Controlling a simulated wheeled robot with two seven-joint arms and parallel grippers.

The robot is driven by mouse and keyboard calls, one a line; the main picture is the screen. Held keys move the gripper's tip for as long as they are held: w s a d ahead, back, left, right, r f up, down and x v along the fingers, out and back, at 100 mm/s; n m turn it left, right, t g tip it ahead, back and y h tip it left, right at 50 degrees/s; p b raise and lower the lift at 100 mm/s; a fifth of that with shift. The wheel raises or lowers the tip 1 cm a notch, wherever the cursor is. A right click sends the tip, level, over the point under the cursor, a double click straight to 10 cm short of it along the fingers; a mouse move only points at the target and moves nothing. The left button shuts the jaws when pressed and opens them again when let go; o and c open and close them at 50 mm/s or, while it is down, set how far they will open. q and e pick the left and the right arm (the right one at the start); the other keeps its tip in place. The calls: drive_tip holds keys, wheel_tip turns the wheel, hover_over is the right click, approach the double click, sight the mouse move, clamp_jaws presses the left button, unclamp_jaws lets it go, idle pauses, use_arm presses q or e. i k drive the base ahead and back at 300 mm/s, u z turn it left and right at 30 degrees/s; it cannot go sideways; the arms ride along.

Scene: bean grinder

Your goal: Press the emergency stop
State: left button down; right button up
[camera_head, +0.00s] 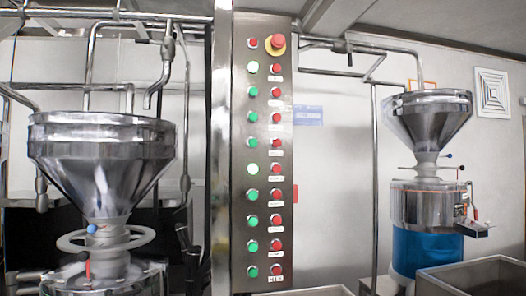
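The emergency stop (275,44) is a large red mushroom button on a yellow collar. It sits at the top right of the tall upright metal control panel (263,150), near the middle of the head view. Below and beside it are a column of green buttons (252,143) on the left and a column of smaller red buttons (276,143) on the right, with small white labels. A small red light or button (253,43) is just left of the emergency stop. Neither of my grippers shows in this view.
A steel grinder with a funnel hopper (100,165) stands at the left. A second grinder (427,200) with a blue base stands at the right. Open metal bins (478,276) are at the lower right. Pipes run along the walls. The space before the panel looks clear.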

sight(278, 39)
drive_tip(key=z, duration=0.6)
drive_tip(key=k, duration=0.65)
drive_tip(key=z, duration=0.6)
drive_tip(key=i, duration=1.35)
drive_tip(key=u, duration=0.65)
